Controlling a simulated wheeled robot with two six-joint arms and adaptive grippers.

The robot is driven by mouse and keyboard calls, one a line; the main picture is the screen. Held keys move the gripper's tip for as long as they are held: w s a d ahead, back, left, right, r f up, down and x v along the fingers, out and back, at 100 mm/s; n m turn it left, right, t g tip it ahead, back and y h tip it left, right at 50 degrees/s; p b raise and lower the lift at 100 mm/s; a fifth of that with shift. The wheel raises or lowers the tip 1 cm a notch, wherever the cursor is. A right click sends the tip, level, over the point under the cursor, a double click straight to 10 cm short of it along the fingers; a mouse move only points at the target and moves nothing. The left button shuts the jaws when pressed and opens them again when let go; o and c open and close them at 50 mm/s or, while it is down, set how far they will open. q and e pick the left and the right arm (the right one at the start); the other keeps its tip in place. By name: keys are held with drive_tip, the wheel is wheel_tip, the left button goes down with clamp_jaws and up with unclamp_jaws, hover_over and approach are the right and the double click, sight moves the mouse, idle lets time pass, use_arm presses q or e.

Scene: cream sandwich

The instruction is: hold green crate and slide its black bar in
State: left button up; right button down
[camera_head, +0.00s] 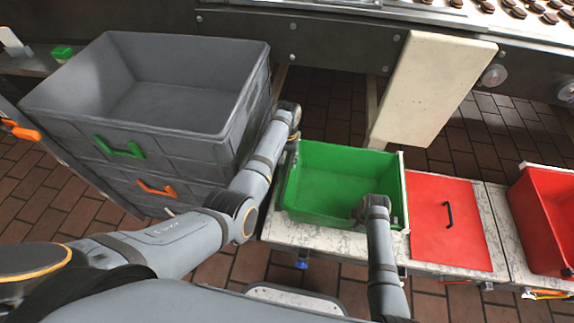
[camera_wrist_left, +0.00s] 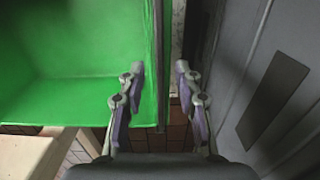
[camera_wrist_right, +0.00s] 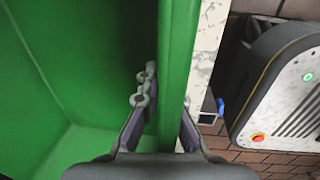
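The green crate (camera_head: 330,184) stands on a pale marbled bench top. It shows in the left wrist view (camera_wrist_left: 70,60) and the right wrist view (camera_wrist_right: 110,80). My left gripper (camera_wrist_left: 158,78) is open at the crate's left side, its fingers apart on either side of the side wall's edge. A thin dark strip (camera_wrist_left: 161,60) runs along that edge; I cannot tell whether it is the black bar. My right gripper (camera_wrist_right: 170,100) is shut on the crate's near wall, one finger inside and the other partly hidden outside.
Stacked grey crates (camera_head: 185,118) stand close to the left arm. A red panel with a black handle (camera_head: 440,235) lies right of the green crate, and a red crate (camera_head: 540,225) stands farther right. A cream slab (camera_head: 430,90) stands behind. Brick floor shows around the bench.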

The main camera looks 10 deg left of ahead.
sight(287, 168)
use_arm(q)
drive_tip(key=shift+f, duration=1.6)
clamp_jaws()
